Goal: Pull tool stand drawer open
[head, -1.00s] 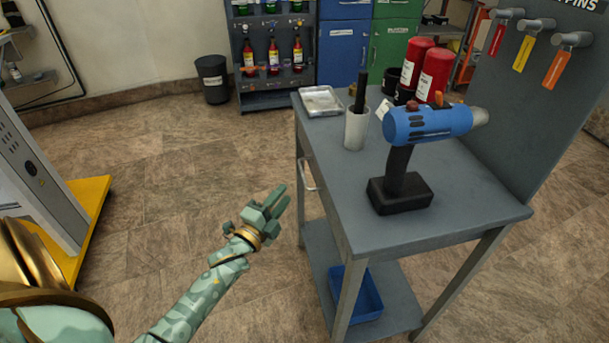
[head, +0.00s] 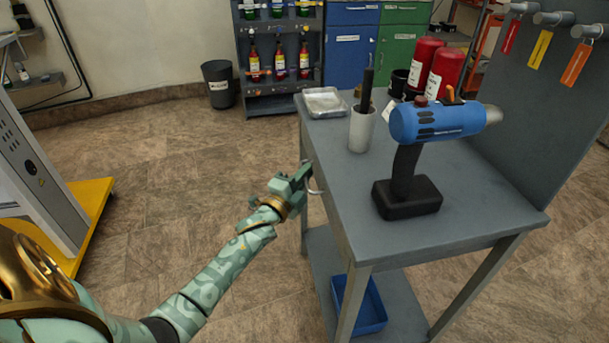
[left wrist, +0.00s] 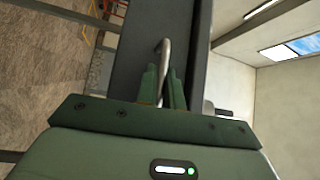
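The grey tool stand (head: 440,235) stands at the right in the head view. Its drawer handle (head: 317,190), a thin metal bar, is on the side facing left. My left gripper (head: 304,174) is at that handle. In the left wrist view the handle bar (left wrist: 163,62) runs between the two close-set fingers (left wrist: 162,88), which look shut on it. The dark grey stand front (left wrist: 140,45) is just beyond them. No opening of the drawer shows. My right gripper is not in view.
A blue bin (head: 370,310) sits on the lower shelf. The floor (head: 170,190) left of the stand is clear.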

